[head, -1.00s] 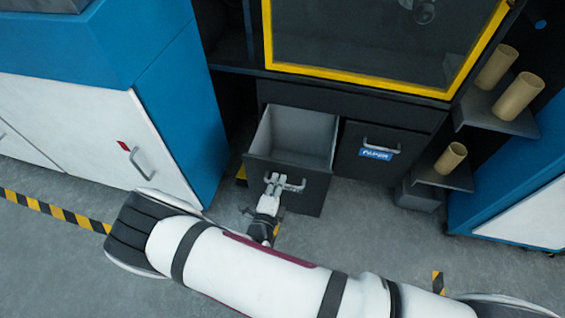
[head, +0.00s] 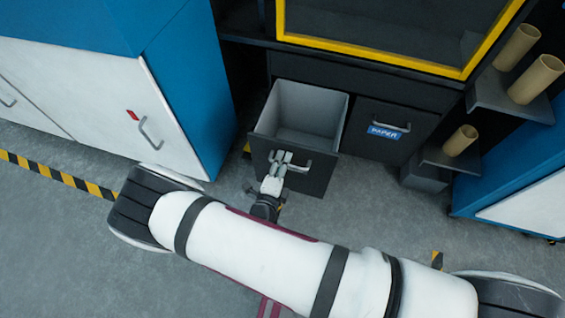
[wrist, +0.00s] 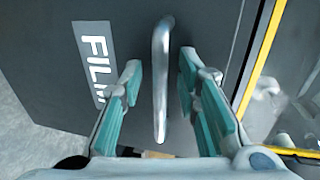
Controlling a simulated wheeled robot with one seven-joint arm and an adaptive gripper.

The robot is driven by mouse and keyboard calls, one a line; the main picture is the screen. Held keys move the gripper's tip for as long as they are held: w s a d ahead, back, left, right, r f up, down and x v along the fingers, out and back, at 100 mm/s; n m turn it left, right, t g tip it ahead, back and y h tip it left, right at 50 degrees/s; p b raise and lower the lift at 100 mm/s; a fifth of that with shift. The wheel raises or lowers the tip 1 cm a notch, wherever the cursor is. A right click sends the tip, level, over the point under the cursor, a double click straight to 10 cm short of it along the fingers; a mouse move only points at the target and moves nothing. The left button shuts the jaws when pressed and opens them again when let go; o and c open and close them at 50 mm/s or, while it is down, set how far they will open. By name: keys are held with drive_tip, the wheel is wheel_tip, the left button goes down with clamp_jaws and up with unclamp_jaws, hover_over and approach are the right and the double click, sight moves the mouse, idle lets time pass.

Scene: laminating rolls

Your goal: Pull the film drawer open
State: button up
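The film drawer (head: 318,174) is pulled out of the dark cabinet, and its grey inside (head: 308,108) looks empty. Its dark front carries a white FILM label (wrist: 95,60) in the wrist view. The metal bar handle (head: 300,164) also stands out in the wrist view (wrist: 160,85). My gripper (head: 281,156) is at the handle. In the wrist view its teal-padded fingers (wrist: 158,75) are open, one on each side of the bar, with a visible gap on both sides.
A shut drawer labelled PAPER (head: 400,148) is to the right. A yellow-framed window (head: 380,57) is above. Shelves with brown rolls (head: 535,80) stand at the right. A blue and white cabinet (head: 130,95) is at the left. Grey floor in front of the drawers is clear apart from my arm.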

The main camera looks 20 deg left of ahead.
drive_tip(key=v, duration=0.7)
drive_tip(key=shift+s, duration=0.3)
